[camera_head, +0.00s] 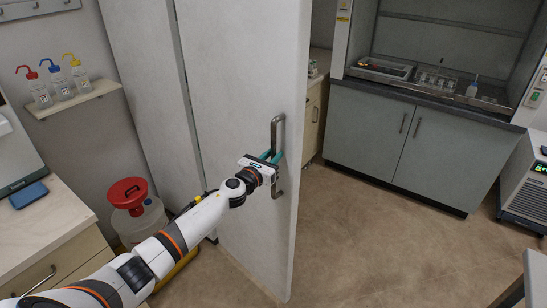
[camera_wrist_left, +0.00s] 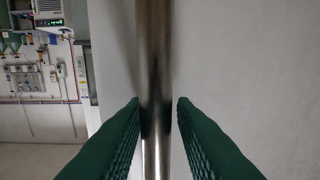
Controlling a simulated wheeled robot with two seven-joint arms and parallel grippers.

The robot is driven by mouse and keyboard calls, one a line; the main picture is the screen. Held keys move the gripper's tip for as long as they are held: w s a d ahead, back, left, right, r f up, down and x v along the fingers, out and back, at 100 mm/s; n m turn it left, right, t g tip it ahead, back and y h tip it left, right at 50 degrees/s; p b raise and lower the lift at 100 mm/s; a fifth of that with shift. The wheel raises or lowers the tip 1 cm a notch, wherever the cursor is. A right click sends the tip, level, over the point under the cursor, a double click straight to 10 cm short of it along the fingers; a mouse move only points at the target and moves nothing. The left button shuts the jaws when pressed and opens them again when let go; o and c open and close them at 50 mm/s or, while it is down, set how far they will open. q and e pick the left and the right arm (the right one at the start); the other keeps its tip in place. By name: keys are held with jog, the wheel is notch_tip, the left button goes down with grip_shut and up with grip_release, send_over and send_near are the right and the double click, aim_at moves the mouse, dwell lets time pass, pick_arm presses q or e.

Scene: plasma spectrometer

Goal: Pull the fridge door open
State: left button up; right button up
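The fridge door (camera_head: 235,90) is a tall pale panel in the middle of the head view. Its vertical metal bar handle (camera_head: 280,126) is near its right edge. My left gripper (camera_head: 273,157) is at the handle, with its teal fingers spread around the bar. In the left wrist view the handle (camera_wrist_left: 155,60) runs vertically between the two ridged fingers (camera_wrist_left: 158,105). A narrow gap shows between bar and right finger, so the gripper looks open. My right gripper is out of view.
Open floor (camera_head: 370,240) lies right of the door. A grey cabinet (camera_head: 400,140) with a fume hood stands behind it. At left are a counter (camera_head: 50,225), a bottle shelf (camera_head: 75,100) and a container with a red funnel (camera_head: 128,193), close to my arm.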

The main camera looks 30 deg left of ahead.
pick_arm(q)
jog(key=shift+o, duration=0.9)
jog(key=shift+f, duration=0.1)
jog(key=shift+s, duration=0.2)
jog(key=s+a+b, duration=0.1)
jog(key=s, duration=1)
jog(key=shift+s, duration=0.35)
